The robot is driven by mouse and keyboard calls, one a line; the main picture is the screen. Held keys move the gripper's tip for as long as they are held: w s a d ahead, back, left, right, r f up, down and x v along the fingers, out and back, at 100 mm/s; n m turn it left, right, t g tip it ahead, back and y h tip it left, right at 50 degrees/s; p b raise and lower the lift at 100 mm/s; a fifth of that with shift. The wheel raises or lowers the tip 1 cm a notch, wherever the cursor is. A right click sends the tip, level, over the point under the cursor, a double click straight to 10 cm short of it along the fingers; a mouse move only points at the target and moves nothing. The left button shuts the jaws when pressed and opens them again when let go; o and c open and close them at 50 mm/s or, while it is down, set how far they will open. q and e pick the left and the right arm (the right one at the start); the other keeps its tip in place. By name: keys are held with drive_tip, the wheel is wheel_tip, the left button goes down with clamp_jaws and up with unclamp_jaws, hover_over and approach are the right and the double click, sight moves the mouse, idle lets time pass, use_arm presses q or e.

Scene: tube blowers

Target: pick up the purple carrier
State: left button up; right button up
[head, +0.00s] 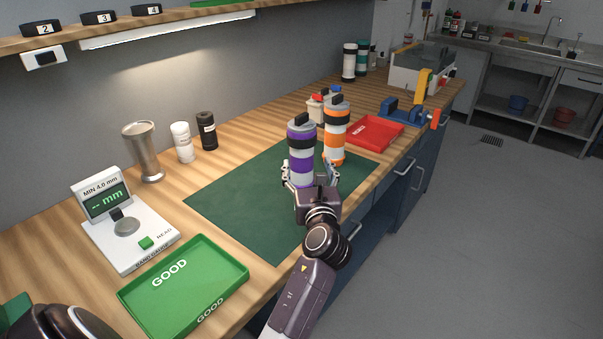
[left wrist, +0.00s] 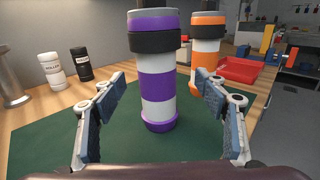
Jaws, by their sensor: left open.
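The purple carrier (head: 301,166) is an upright cylinder with purple and white bands and a black collar near its grey top. It stands on the green mat (head: 237,197). In the left wrist view the purple carrier (left wrist: 156,82) is centred ahead, between the two spread fingers. My left gripper (head: 309,177) is open at the carrier's near side, low on its body. A gap shows on both sides in the left wrist view, so the fingers (left wrist: 160,98) look clear of it. My right gripper is not in view.
An orange-and-white carrier (head: 336,137) stands close behind and right of the purple one. A red tray (head: 374,132) lies farther right. A green GOOD tray (head: 222,256) and a band gauge (head: 150,240) are at the left. The mat's left part is clear.

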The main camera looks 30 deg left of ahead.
sight(303, 159)
use_arm(q)
drive_tip(key=shift+f+b, duration=0.35)
drive_tip(key=shift+f, duration=0.3)
drive_tip(key=shift+x, duration=1.05)
drive_tip(key=x, duration=0.4)
drive_tip(key=shift+a+r+p, duration=0.4)
drive_tip(key=shift+a, duration=0.05)
drive_tip(key=shift+w+a+f, duration=0.1)
drive_tip(key=shift+w+a, duration=0.25)
drive_tip(key=shift+w, duration=0.15)
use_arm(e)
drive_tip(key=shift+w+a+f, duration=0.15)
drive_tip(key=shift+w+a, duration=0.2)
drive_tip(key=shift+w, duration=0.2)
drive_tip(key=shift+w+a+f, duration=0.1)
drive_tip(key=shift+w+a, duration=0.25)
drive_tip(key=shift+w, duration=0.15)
use_arm(q)
drive_tip(key=c, duration=1.2)
drive_tip(key=shift+c, duration=1.1)
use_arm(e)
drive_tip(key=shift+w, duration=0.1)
